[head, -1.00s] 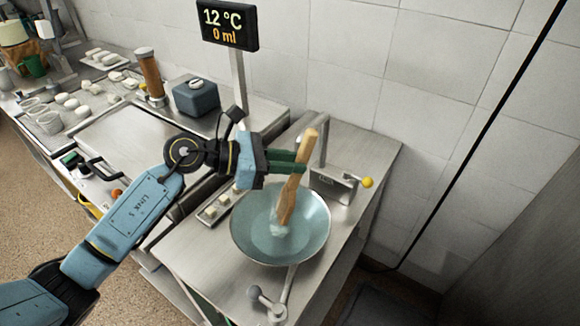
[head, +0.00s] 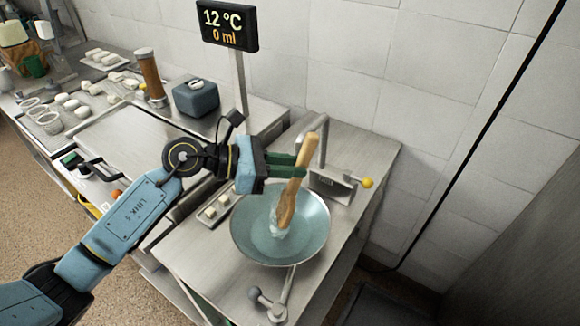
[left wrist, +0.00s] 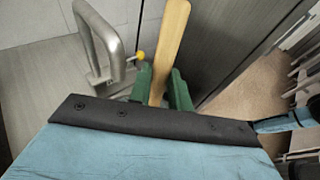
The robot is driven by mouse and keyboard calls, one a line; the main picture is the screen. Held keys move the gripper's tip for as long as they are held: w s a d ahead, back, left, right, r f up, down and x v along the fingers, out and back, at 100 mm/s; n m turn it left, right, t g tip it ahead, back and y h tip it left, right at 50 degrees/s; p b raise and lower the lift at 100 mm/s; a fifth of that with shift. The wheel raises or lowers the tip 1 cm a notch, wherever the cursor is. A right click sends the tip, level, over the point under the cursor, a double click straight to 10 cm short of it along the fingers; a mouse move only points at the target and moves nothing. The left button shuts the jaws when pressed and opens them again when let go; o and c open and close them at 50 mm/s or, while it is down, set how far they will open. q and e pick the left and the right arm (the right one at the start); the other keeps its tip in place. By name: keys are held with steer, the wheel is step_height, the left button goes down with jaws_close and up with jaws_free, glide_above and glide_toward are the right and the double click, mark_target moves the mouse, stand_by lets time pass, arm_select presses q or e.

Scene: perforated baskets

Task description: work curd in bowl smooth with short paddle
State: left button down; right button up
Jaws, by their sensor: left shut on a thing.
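A blue-grey bowl (head: 308,248) sits on the steel counter on the right. A wooden paddle (head: 289,195) stands tilted in it, its top leaning to the right and its lower end near the middle of the bowl. Pale whitish curd (head: 277,231) shows around the paddle's lower end. My left gripper (head: 299,166) is shut on the paddle's handle above the bowl, its green fingers on either side. In the left wrist view the paddle (left wrist: 170,45) rises between the green fingertips; the bowl is hidden there. My right gripper is not in view.
A faucet (head: 323,145) with a yellow-knobbed lever (head: 367,182) stands close behind the bowl. A crank handle (head: 278,307) is in front. A small tray (head: 213,212) with white pieces lies left of the bowl. A display (head: 228,24) on a post reads 12 °C, 0 ml.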

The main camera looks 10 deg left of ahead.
arm_select(q)
steer(key=shift+w+a+f+b, duration=0.1)
steer(key=shift+w+a+b, duration=0.15)
steer(key=shift+w+b, duration=0.25)
steer(key=shift+s, duration=0.1)
steer(key=shift+s+d+p, duration=0.4)
steer(key=shift+s+p, duration=0.3)
steer(key=shift+s, duration=0.05)
steer(key=shift+w, duration=0.15)
steer(key=shift+w+a+b, duration=0.4)
steer(key=shift+w+b, duration=0.4)
steer(key=shift+s+d+r+p, duration=0.1)
steer(key=shift+s+d+p, duration=0.15)
steer(key=shift+s, duration=0.2)
steer(key=shift+s+d+r+p, duration=0.1)
steer(key=shift+s+p, duration=0.25)
steer(key=shift+s, duration=0.1)
